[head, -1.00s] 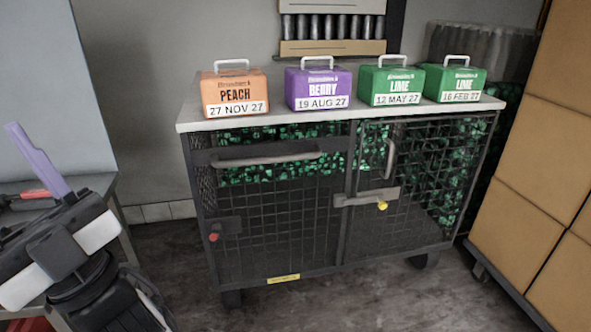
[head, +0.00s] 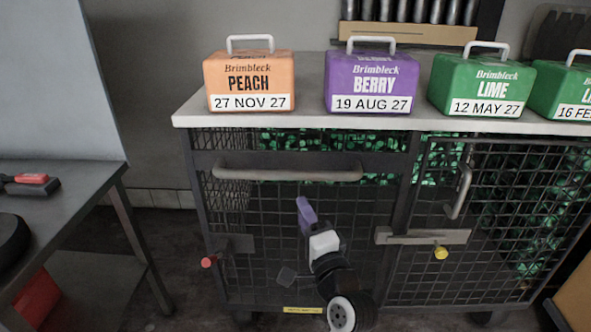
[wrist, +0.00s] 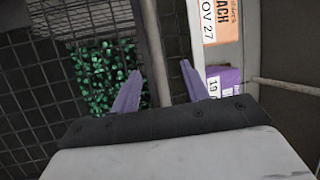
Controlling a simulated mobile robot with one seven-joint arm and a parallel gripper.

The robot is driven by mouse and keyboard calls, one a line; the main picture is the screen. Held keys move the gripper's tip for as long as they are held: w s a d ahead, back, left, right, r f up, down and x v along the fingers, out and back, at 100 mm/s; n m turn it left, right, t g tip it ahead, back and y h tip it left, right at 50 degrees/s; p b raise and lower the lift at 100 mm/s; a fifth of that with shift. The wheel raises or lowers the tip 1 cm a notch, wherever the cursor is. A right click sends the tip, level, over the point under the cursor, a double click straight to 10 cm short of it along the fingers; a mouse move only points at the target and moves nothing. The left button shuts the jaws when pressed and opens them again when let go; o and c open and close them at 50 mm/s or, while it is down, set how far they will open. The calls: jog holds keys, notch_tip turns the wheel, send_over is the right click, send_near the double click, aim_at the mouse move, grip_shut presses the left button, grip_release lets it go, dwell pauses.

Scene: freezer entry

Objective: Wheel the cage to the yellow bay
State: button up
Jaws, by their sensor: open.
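The wheeled mesh cage (head: 235,285) stands ahead, with a pale flat top. Its horizontal grey push handle (head: 290,172) crosses the upper left front. My gripper (head: 306,212) is in front of the cage's left panel, just below the handle in the head view. In the wrist view my gripper (wrist: 160,88) has its purple fingers open, and the handle bar (wrist: 152,50) runs between them in the picture. Contact with the bar cannot be told. No yellow bay shows.
Peach (head: 250,82), berry (head: 371,82) and lime (head: 480,88) boxes stand on top, with another green box at right. The front has a red knob (head: 208,262) and a yellow knob (head: 440,252). A grey table (head: 60,205) stands left; a cardboard carton (head: 578,300) is lower right.

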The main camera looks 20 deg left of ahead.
aim_at(288, 179)
jog(key=p+x, duration=0.1)
jog(key=x, duration=0.3)
jog(key=p+x, duration=0.1)
jog(key=x, duration=0.3)
jog(key=f+p+x, duration=0.1)
jog(key=x, duration=0.3)
jog(key=shift+w+d+r, duration=0.1)
jog(key=shift+w+d, duration=0.05)
jog(key=shift+w, duration=0.2)
jog(key=shift+w+a, duration=0.4)
jog(key=shift+w, duration=0.2)
jog(key=shift+c, duration=0.4)
grip_shut()
